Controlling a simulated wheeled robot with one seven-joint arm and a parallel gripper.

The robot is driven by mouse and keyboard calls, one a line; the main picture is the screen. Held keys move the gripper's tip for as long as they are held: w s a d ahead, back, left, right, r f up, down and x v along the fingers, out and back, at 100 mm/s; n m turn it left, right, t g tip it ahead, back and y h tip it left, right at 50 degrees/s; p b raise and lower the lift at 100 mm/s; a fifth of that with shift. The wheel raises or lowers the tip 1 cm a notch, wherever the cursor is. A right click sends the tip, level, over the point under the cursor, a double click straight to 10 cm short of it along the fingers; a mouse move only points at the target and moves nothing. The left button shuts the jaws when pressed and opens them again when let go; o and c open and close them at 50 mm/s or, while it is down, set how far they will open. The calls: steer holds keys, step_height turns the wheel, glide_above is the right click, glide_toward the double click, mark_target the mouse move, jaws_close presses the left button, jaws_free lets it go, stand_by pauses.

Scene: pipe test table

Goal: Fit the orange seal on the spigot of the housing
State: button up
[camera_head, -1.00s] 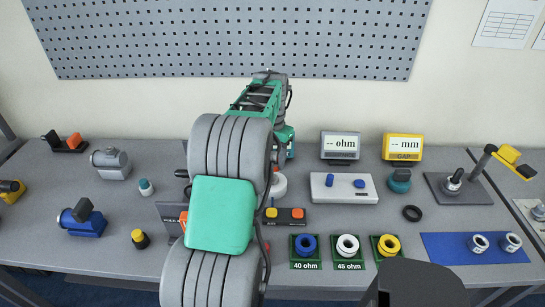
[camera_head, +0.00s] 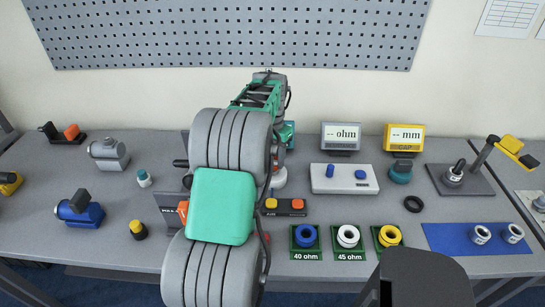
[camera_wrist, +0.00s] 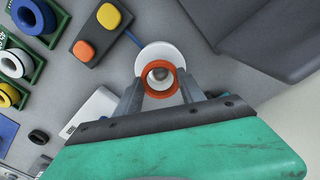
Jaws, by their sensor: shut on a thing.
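The orange seal (camera_wrist: 149,91) is a ring held between the two fingers of my gripper (camera_wrist: 162,82) in the wrist view. The gripper is shut on it. Right behind the seal is a round white part (camera_wrist: 155,50) with a wide flange, and a pale rim with a dark centre shows through the ring. Whether the seal is around this part or only above it, I cannot tell. I cannot tell for sure that this white part is the housing's spigot.
A dark block with yellow and orange buttons (camera_head: 285,206) stands close by, also in the wrist view (camera_wrist: 96,31). Trays with blue, white and yellow rings line the front edge. A white meter box (camera_head: 345,188) and a black ring (camera_head: 413,204) lie to the right.

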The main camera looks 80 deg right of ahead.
mark_target(272, 164)
steer(key=shift+f, duration=0.25)
steer(key=shift+f+b, duration=0.65)
steer(key=shift+f, duration=0.45)
steer(key=shift+f, duration=0.35)
stand_by(0.7)
steer(key=o, duration=1.4)
steer(key=shift+r, duration=0.1)
step_height(272, 164, up, 8)
steer(key=shift+f+b, duration=0.2)
steer(key=shift+b, duration=0.1)
